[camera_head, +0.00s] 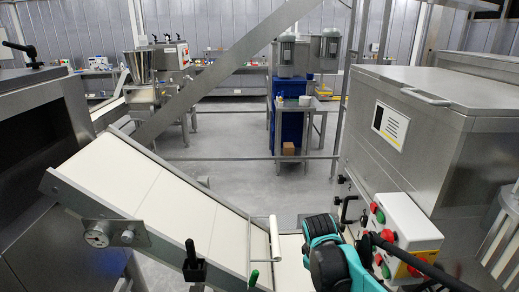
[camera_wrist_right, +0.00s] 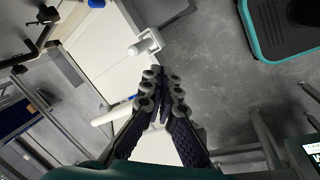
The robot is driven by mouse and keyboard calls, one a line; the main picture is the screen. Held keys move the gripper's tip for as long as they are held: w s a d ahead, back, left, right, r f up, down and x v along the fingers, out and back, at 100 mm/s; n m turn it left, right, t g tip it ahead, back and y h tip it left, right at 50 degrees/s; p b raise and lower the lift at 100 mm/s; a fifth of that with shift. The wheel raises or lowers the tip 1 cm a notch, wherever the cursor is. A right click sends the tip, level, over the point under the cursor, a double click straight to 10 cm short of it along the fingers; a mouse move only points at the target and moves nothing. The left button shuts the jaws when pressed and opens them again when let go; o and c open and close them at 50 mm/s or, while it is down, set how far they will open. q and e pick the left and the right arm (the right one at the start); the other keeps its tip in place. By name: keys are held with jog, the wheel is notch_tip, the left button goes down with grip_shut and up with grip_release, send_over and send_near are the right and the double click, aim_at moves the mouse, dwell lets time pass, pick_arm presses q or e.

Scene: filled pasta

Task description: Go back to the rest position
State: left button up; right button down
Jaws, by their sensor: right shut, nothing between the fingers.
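My right gripper (camera_wrist_right: 163,84) shows in the wrist view with its two dark, ribbed fingers close together and nothing between them. In that view it is over or near a white conveyor belt (camera_wrist_right: 103,50); the exact gap cannot be told. In the head view my right arm, teal and black, stands at the lower middle right, at the lower end of the inclined conveyor (camera_head: 150,191). Its fingers cannot be made out there. My left arm and gripper are not in view.
A steel machine with a lid (camera_head: 440,120) and a control box with red and green buttons (camera_head: 405,232) stand close on the right. A steel housing (camera_head: 40,140) is on the left. A blue machine (camera_head: 290,115) stands behind. Grey floor (camera_head: 240,190) lies open beyond the conveyor.

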jog(key=s+r+m+t+y, duration=0.1)
jog(key=s+m+t, duration=0.3)
jog(key=s+m, duration=0.5)
jog(key=s+y, duration=0.1)
jog(key=s, duration=0.6)
jog(key=shift+s+d+r+t, duration=0.2)
jog(key=shift+s+t, duration=0.1)
jog(key=shift+s, duration=0.1)
